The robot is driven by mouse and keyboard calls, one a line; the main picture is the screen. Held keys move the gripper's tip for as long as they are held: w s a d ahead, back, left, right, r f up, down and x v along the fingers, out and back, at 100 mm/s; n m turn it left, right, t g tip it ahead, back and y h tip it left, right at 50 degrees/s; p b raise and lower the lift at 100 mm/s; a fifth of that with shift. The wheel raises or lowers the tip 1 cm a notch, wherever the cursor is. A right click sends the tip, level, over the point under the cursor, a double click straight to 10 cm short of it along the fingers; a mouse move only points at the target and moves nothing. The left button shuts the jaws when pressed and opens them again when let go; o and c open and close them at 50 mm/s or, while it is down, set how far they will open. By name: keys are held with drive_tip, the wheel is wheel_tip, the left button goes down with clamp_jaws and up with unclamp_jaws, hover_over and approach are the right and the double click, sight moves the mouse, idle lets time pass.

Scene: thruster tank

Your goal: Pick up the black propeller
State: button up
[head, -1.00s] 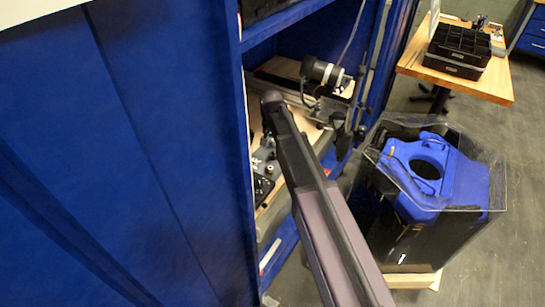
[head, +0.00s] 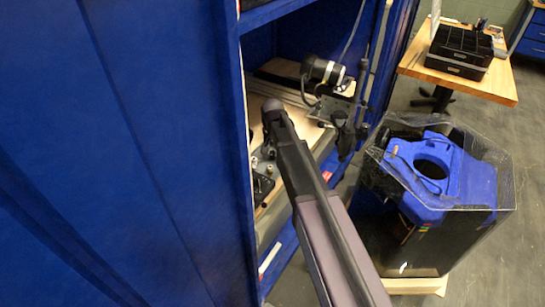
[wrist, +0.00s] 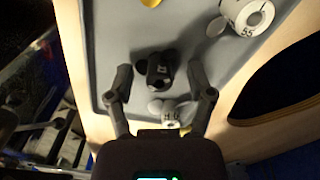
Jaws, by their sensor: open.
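The black propeller (wrist: 154,66) shows in the wrist view, lying on a grey tray (wrist: 105,35) with a light marking on it. My gripper (wrist: 160,74) is open, one finger to the left of the black propeller and one to the right. I cannot tell how far above it the fingertips are. A pale propeller (wrist: 170,108) marked with characters lies just nearer, also between the fingers. In the head view my arm reaches into the blue cabinet; I cannot make out the gripper or the black propeller there.
A white propeller (wrist: 246,14) and a yellow piece (wrist: 151,3) lie at the tray's far side. In the head view a black cylindrical device (head: 322,69) stands right of my arm. A clear-walled tank (head: 480,235) and a wooden table (head: 410,66) are outside the cabinet.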

sight(273, 158)
idle(0.4)
drive_tip(key=c, duration=0.6)
drive_tip(key=shift+r, duration=0.15)
wheel_tip(273, 158, up, 4)
drive_tip(key=p, duration=0.4)
drive_tip(key=s+d+p, duration=0.1)
drive_tip(key=s+d, duration=0.3)
drive_tip(key=s, duration=1.1)
drive_tip(key=shift+s+d+r, duration=0.2)
drive_tip(key=shift+s+r, duration=0.05)
drive_tip(key=shift+r, duration=0.15)
drive_tip(key=shift+w+r, duration=0.1)
drive_tip(key=shift+r, duration=0.05)
